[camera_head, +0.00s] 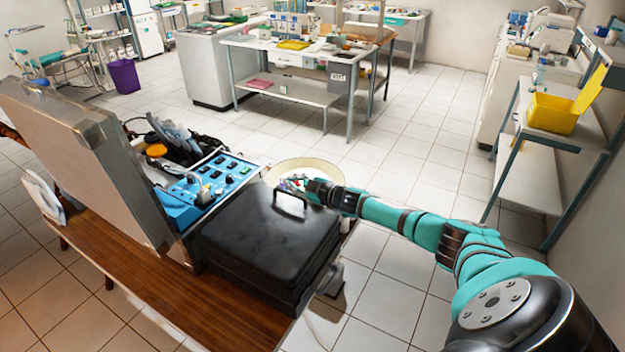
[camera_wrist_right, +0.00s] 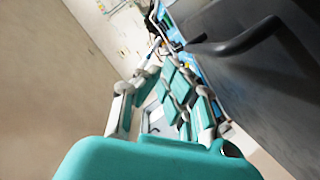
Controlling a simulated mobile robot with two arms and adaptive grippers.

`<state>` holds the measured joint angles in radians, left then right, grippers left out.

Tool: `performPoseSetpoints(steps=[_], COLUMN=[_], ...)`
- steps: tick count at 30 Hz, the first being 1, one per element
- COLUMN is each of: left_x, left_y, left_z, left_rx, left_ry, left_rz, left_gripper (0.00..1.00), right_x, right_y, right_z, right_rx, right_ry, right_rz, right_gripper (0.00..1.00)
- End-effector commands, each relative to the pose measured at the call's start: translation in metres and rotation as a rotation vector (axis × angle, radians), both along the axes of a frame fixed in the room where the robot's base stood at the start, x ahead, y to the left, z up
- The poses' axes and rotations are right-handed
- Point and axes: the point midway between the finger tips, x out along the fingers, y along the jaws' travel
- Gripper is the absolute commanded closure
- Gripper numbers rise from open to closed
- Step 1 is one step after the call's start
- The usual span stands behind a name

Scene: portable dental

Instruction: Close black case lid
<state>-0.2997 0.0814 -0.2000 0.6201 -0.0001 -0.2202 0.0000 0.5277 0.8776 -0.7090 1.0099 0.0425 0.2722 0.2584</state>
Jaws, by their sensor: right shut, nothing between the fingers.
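The black case (camera_head: 262,242) sits on the front right part of the brown wooden table, and its lid lies flat over the base. I cannot tell whether the lid is fully latched. A black handle (camera_head: 290,200) stands on its top near the far edge. In the right wrist view the dark case (camera_wrist_right: 285,90) fills the right side, with its handle (camera_wrist_right: 240,42) at the top. My right gripper (camera_head: 318,190) is just right of the handle by the case's far right corner. Its teal fingers (camera_wrist_right: 185,108) are shut and empty. My left gripper is out of view.
A blue control panel (camera_head: 212,180) in an open case stands behind the black case, its tall grey lid (camera_head: 85,150) upright on the left. A round cream bin (camera_head: 322,168) with small items stands beyond my gripper. The tiled floor to the right is clear.

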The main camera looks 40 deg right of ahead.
Motion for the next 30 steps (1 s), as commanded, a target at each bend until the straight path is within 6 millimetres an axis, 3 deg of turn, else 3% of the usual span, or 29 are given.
performPoseSetpoints(steps=[1, 2, 3, 4, 15, 21, 30], left_x=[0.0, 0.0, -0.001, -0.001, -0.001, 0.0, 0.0], left_y=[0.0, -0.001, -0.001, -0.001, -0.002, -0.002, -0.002], left_z=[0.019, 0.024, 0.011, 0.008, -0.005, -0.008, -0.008], left_rx=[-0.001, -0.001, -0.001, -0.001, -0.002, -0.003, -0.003], left_ry=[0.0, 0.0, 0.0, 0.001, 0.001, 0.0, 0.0], left_rz=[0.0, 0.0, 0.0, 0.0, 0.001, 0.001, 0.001], left_gripper=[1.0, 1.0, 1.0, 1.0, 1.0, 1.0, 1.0], right_x=[0.001, 0.001, -0.011, -0.017, -0.076, -0.089, -0.092], right_y=[0.001, 0.002, -0.003, -0.005, -0.022, -0.026, -0.027], right_z=[0.02, 0.027, 0.014, 0.014, 0.032, 0.038, 0.041], right_rx=[0.0, 0.001, -0.001, -0.001, 0.0, 0.001, 0.001], right_ry=[-0.002, -0.004, 0.002, 0.002, 0.0, -0.004, -0.005], right_rz=[0.001, 0.0, 0.0, 0.0, 0.001, 0.0, 0.0], right_gripper=[1.0, 1.0, 1.0, 1.0, 1.0, 1.0, 1.0])
